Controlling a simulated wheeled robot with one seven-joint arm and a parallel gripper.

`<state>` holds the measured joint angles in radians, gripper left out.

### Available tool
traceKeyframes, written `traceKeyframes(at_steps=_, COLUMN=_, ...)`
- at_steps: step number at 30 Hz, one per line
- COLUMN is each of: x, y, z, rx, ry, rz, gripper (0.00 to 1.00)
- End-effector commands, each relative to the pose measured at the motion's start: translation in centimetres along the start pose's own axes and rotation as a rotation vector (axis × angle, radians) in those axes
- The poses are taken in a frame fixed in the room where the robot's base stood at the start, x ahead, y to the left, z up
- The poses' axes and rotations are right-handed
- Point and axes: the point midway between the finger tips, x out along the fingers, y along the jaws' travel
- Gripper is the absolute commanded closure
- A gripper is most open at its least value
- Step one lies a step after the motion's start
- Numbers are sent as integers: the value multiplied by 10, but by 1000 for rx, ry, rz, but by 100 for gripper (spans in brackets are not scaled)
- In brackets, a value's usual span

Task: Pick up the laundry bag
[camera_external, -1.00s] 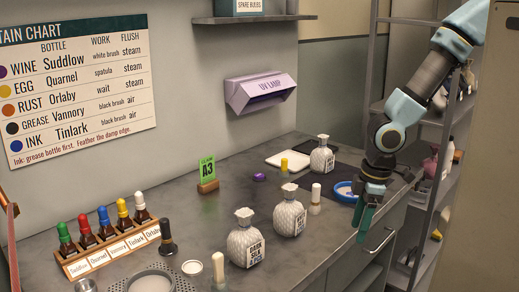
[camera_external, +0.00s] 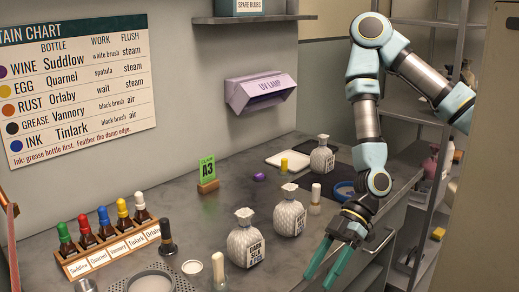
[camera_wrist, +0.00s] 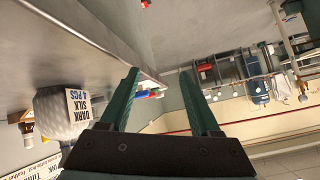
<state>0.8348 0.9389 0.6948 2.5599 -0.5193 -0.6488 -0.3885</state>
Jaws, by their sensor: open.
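Three pale tied laundry bags stand on the grey counter: a front one (camera_external: 243,243) tagged "DARK SILK", a middle one (camera_external: 289,216) and a back one (camera_external: 321,156). Which one is meant I cannot tell. My gripper (camera_external: 318,278) is open and empty, its green fingers pointing down and left, to the right of the front bag and by the counter's front edge. In the wrist view the fingers (camera_wrist: 158,75) are apart with nothing between them. The "DARK SILK 4 PCS" bag (camera_wrist: 58,120) shows to their left, apart from them.
A bottle rack (camera_external: 110,250) and dark-handled brush (camera_external: 167,238) stand left. A white-topped tool (camera_external: 218,268) is close left of the front bag. A pale-handled brush (camera_external: 315,198), a blue dish (camera_external: 343,191) and a green A3 card (camera_external: 207,172) stand farther back.

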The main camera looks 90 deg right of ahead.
Motion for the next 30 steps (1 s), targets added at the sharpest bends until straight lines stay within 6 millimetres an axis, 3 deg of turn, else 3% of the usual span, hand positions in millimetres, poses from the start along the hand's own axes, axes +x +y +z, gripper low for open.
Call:
traceKeyframes(at_steps=6, x=-24, y=14, z=-58, rx=-70, ry=367, rz=21, gripper=36)
traceKeyframes(at_steps=11, x=-57, y=25, z=-82, rx=-81, ry=605, rz=48, gripper=36)
traceKeyframes(at_steps=14, x=-79, y=51, z=-70, rx=-67, ry=676, rz=127, gripper=36)
traceKeyframes(at_steps=21, x=-137, y=116, z=-22, rx=-83, ry=713, rz=370, gripper=36)
traceKeyframes(at_steps=27, x=-174, y=139, z=-7, rx=-123, ry=733, rz=479, gripper=36)
traceKeyframes(at_steps=30, x=-179, y=143, z=-5, rx=-134, ry=737, rz=495, gripper=36)
